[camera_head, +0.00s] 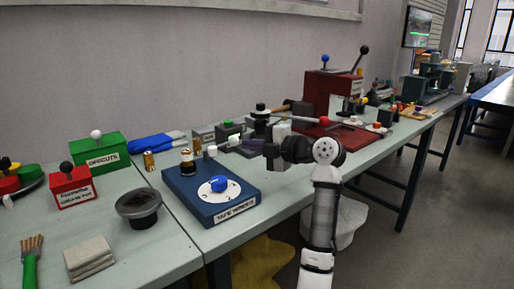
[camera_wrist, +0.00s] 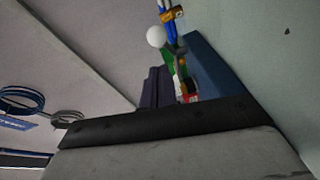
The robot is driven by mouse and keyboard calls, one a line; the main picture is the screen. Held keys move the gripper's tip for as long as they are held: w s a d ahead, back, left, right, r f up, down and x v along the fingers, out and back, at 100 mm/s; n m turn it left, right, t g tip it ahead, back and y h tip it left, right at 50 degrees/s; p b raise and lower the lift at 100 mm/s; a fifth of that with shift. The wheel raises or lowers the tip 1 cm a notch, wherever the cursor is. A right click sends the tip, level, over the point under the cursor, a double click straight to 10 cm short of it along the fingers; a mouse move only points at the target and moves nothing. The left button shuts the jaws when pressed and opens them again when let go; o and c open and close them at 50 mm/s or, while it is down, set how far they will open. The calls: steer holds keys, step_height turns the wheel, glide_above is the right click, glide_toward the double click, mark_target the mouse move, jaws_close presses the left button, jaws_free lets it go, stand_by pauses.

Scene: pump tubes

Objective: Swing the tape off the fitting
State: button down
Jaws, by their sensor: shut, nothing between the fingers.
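The blue tape winder (camera_head: 240,206) stands on the bench, with a blue knob on a white dial (camera_head: 218,184) on its top. A dark and brass fitting (camera_head: 187,161) stands upright at its back left. A white ball knob (camera_head: 212,151) is just right of the fitting, and a white ball shows in the wrist view (camera_wrist: 157,37). I cannot make out the tape itself. My gripper (camera_head: 241,143) is shut and empty, right of the white ball and apart from it in the picture. Its dark fingers also show in the wrist view (camera_wrist: 157,86).
A black round dish (camera_head: 138,206) and a small brass piece (camera_head: 149,161) are left of the winder. A green offcuts box (camera_head: 101,152), a red box (camera_head: 74,187) and folded cloths (camera_head: 90,257) lie farther left. A red lever press (camera_head: 328,96) stands behind my arm.

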steer(key=w+d+v, duration=0.1)
steer(key=v, duration=0.8)
steer(key=shift+w+d, duration=0.2)
steer(key=shift+d, duration=0.1)
